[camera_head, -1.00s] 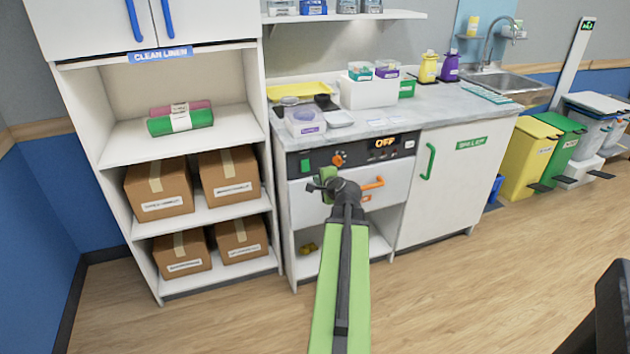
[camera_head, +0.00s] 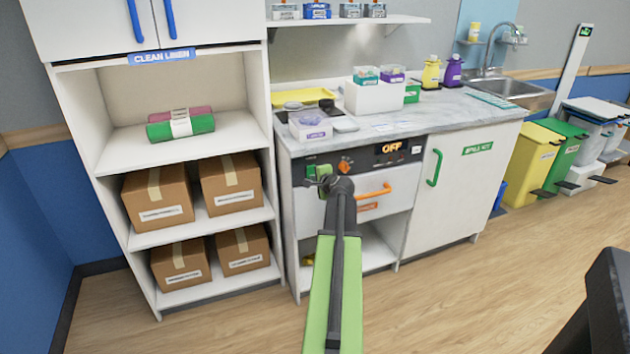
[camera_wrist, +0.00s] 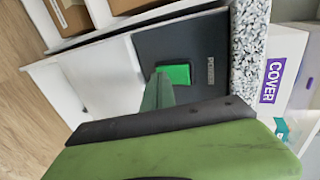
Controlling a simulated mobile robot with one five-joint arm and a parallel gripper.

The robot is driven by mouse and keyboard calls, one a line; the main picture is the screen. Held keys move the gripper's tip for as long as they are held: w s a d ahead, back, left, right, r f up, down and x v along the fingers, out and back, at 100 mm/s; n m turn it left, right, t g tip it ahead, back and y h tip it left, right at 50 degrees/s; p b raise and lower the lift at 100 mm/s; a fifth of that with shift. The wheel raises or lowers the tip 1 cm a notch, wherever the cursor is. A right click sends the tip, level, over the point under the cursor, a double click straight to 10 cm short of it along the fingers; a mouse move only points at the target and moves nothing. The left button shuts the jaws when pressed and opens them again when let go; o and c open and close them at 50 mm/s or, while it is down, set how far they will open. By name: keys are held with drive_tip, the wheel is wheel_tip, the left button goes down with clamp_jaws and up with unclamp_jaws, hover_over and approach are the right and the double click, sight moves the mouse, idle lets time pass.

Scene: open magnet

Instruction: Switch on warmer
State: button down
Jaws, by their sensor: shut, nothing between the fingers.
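The warmer (camera_head: 360,205) is a white drawer unit under the counter, with a dark control panel and an orange drawer handle (camera_head: 374,191). Its display (camera_head: 392,147) reads OFF. An orange knob (camera_head: 345,166) sits on the panel, left of the display. In the wrist view a green rectangular button (camera_wrist: 174,74) shows on the dark panel beside small lettering that looks like POWER. My gripper (camera_head: 318,179) is shut and empty in front of the panel's left part. In the wrist view its green finger (camera_wrist: 158,92) points at the button's edge; I cannot tell whether it touches.
The marble counter (camera_head: 440,110) above holds a white box, small containers and a yellow tray (camera_head: 303,96). A shelf unit with cardboard boxes (camera_head: 157,197) stands close on the left. A white cabinet with a green handle (camera_head: 434,168) is on the right. Open floor lies in front.

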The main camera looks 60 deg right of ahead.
drive_tip(key=shift+w, duration=0.1)
drive_tip(key=shift+r+p, duration=0.1)
drive_tip(key=shift+p, duration=0.2)
drive_tip(key=shift+d+r+p, duration=0.1)
drive_tip(key=shift+r+p, duration=0.6)
drive_tip(key=shift+r, duration=0.1)
drive_tip(key=f+p+v, duration=0.1)
drive_tip(key=p+v, duration=0.3)
drive_tip(key=v, duration=1)
drive_tip(key=shift+s+f, duration=0.15)
drive_tip(key=shift+s, duration=0.15)
